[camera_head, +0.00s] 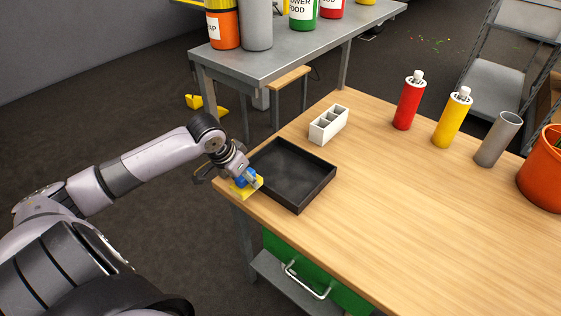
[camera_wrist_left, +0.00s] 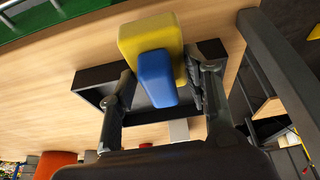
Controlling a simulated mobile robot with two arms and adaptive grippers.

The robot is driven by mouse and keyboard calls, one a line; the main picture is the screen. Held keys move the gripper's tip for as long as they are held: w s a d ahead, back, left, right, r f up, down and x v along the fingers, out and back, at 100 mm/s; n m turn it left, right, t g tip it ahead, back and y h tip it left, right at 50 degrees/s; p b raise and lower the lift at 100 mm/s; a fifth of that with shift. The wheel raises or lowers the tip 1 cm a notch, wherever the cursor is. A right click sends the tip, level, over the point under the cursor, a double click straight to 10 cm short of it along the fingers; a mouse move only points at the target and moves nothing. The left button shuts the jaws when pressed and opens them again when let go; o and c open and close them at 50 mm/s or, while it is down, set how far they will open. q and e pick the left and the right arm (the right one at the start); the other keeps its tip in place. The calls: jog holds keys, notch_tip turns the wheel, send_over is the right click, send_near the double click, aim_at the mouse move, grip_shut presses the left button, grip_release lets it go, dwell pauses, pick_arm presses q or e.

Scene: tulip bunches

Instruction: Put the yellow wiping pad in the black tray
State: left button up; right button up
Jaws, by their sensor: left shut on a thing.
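The yellow wiping pad (camera_head: 249,188) with its blue handle (camera_head: 240,180) is in my left gripper (camera_head: 241,176), at the table's left corner by the tray's left edge. In the left wrist view the pad's yellow body (camera_wrist_left: 147,34) and blue handle (camera_wrist_left: 157,80) sit between the two fingers of my left gripper (camera_wrist_left: 162,88), shut on the handle. The black tray (camera_head: 303,210) lies flat and looks empty; part of it shows behind the fingers in the wrist view (camera_wrist_left: 90,76). I cannot tell the pad's exact height. My right gripper is not in view.
A white divided holder (camera_head: 327,128) stands behind the tray. A red bottle (camera_head: 408,101), yellow bottle (camera_head: 452,117), grey cup (camera_head: 497,139) and orange pot (camera_head: 543,172) stand to the right. The wooden tabletop (camera_head: 400,210) right of the tray is clear.

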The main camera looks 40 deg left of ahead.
pick_arm(q)
jog(key=w, duration=0.4)
jog(key=w+p, duration=0.1)
jog(key=w, duration=0.4)
jog(key=w+d, duration=0.1)
jog(key=w, duration=0.4)
jog(key=shift+w+d, duration=0.1)
jog(key=shift+w, duration=0.05)
notch_tip(320, 180, down, 3)
jog(key=shift+f+p, duration=0.15)
jog(key=shift+p, duration=0.3)
jog(key=shift+f, duration=0.15)
jog(key=shift+f, duration=0.15)
jog(key=o, duration=1)
